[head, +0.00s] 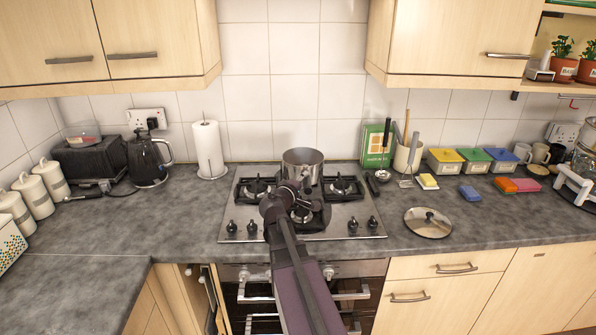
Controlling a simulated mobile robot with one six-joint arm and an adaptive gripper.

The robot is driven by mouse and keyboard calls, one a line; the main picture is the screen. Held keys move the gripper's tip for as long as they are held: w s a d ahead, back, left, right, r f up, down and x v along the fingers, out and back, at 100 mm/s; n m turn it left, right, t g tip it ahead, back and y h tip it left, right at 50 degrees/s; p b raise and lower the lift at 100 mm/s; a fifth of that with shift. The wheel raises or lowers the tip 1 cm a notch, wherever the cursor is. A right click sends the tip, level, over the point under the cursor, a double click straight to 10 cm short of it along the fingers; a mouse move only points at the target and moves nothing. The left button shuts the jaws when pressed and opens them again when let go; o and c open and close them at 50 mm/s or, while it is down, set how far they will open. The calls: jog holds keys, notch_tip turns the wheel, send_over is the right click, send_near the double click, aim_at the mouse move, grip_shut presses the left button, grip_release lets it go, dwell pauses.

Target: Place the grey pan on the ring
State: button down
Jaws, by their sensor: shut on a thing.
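The grey pan (302,161) is a shiny metal pot, upright over the back middle of the gas hob (233,207). My gripper (297,188) is at the pan's near side and shut on it. The fingers are small and partly hidden by my own wrist, so the exact grip point is unclear. Black ring supports show at the left (257,188) and right (343,188) of the pan, and another at the front (304,214), partly behind my arm. I cannot tell whether the pan's base touches a ring or hangs above it.
A glass lid (428,222) lies on the worktop right of the hob. A green box (377,145) and utensil pot (403,160) stand at the back right. A paper towel roll (208,148) and black kettle (148,160) stand left. The left worktop is mostly clear.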

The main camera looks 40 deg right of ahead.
aim_at(298, 170)
jog(key=w+d, duration=0.2)
jog(key=w, duration=0.2)
jog(key=w+d+f, duration=0.1)
jog(key=w+d, duration=0.1)
jog(key=w, duration=0.2)
jog(key=w+d+b, duration=0.1)
jog(key=w+d, duration=0.1)
jog(key=w, duration=0.2)
jog(key=shift+d+f, duration=0.15)
jog(key=shift+d, duration=0.2)
jog(key=shift+w+d, duration=0.2)
jog(key=shift+w, duration=0.1)
jog(key=shift+w+d+f+b, duration=0.15)
jog(key=shift+w+f+b, duration=0.05)
jog(key=shift+f+b, duration=1.6)
jog(key=shift+b, duration=0.15)
jog(key=shift+c, duration=1.9)
grip_release()
jog(key=shift+s, duration=0.1)
jog(key=f+v, duration=0.1)
jog(key=v, duration=1.1)
jog(key=shift+r+p, duration=0.45)
